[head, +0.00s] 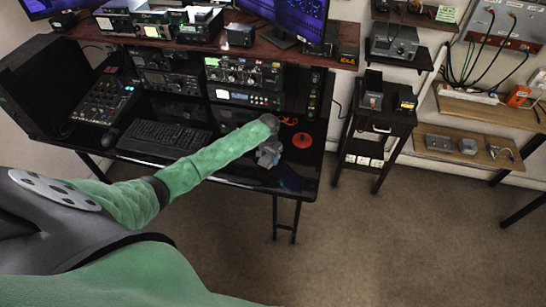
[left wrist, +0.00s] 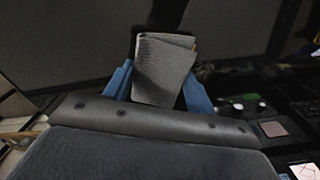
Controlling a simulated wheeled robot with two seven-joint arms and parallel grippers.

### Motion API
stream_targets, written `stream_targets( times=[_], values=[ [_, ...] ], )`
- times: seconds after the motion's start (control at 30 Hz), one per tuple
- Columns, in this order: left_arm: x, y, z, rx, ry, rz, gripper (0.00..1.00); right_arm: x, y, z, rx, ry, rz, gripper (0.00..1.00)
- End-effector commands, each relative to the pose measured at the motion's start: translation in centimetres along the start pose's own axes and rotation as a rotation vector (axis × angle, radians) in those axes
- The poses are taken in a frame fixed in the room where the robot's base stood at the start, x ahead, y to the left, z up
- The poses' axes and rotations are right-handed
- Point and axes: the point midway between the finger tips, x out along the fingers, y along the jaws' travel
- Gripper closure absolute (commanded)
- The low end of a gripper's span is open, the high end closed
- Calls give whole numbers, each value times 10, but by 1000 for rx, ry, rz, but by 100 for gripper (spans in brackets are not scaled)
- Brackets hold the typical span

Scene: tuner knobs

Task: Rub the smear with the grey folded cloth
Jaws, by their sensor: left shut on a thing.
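My left gripper (head: 268,155) is over the right part of the black desk (head: 232,171), at the end of my green arm. In the left wrist view, its blue fingers (left wrist: 162,85) are shut on the grey folded cloth (left wrist: 163,68), which has a woven texture and sticks out beyond the fingertips. In the head view the cloth cannot be told apart from the gripper. A faint reddish patch shows on the dark desk just right of the gripper; I cannot tell whether it is the smear. Whether the cloth touches the desk is unclear. My right gripper is not in view.
A red round object (head: 302,140) sits on the desk right of the gripper. A keyboard (head: 165,137) and a mixer (head: 103,100) are on the left. Radio units (head: 243,72) stand along the back. A black cart (head: 376,125) stands to the right of the desk.

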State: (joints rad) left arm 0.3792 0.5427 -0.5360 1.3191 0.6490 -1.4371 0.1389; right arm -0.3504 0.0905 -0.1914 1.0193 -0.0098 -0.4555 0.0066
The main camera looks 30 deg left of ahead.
Motion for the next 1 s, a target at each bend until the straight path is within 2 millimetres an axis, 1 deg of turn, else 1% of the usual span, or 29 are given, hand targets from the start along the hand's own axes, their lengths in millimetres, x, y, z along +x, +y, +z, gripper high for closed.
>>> stream_targets(
  times=[0.03, 0.3, 0.57, 1.0],
  values=[
    [4, -6, 5, -2, -7, -5, 66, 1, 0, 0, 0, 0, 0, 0],
    [3, -25, 13, -1, -8, -6, 66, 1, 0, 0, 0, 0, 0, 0],
    [2, -31, 15, -2, -7, -5, 66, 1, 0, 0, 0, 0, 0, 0],
    [0, -58, 26, -1, -6, -4, 66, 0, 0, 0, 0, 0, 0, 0]
  ],
)
